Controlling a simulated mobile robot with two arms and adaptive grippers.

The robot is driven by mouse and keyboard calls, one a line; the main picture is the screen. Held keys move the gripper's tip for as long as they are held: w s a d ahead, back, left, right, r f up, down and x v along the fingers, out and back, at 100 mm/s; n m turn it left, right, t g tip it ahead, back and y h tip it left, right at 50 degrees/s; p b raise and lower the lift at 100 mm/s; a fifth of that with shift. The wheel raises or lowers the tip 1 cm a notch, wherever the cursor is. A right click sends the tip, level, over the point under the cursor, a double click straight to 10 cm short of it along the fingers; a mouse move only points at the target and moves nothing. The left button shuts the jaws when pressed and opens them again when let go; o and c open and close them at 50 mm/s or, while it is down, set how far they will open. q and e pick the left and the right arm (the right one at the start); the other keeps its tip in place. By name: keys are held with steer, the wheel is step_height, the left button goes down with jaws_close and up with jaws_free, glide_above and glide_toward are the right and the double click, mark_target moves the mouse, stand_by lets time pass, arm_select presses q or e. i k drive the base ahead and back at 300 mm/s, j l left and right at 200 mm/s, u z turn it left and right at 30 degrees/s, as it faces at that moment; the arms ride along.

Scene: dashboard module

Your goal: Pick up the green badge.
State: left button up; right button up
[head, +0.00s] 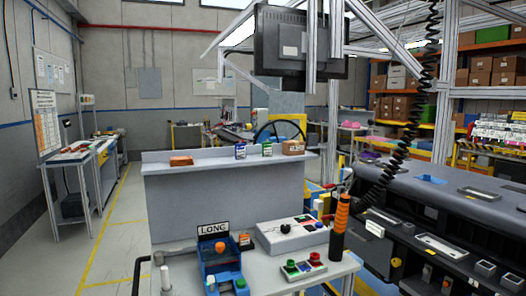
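A small green-and-white item that looks like the green badge (267,149) stands upright on the top ledge of a grey panel (215,203) in the head view. A similar blue-and-white badge (240,151) stands a little to its left. A brown box (292,147) stands just to its right. The green badge is small in the picture, so its print cannot be read. Neither of my grippers shows in this view.
An orange-brown stack (181,160) lies on the ledge's left part. In front, a table holds a blue device (221,262) with a LONG sign (213,229), button boxes (292,234) and an orange-and-black tool (340,225). A monitor (300,42) hangs above. A dark dashboard module (440,235) stands right.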

mark_target(267, 146)
steer(key=i+j+u, duration=0.45)
steer(key=j, duration=0.15)
steer(key=i+j+u, duration=0.9)
steer(key=i, duration=0.9)
steer(key=i+z, duration=0.1)
steer(key=i, duration=0.75)
steer(key=i+z, duration=0.35)
steer(key=i, duration=0.2)
steer(key=i+j+z, duration=0.1)
steer(key=i+z, duration=0.2)
steer(key=i, duration=0.25)
steer(key=i+j+z, duration=0.35)
steer(key=i, duration=0.15)
steer(key=i+l+z, duration=0.1)
steer(key=z, duration=0.4)
steer(key=i+z, duration=0.25)
steer(key=z, duration=0.2)
steer(key=i+j+z, duration=0.1)
steer(key=z, duration=0.4)
steer(key=i+j+z, duration=0.15)
steer(key=z, duration=0.3)
steer(key=i+j+z, duration=0.25)
steer(key=z, duration=0.25)
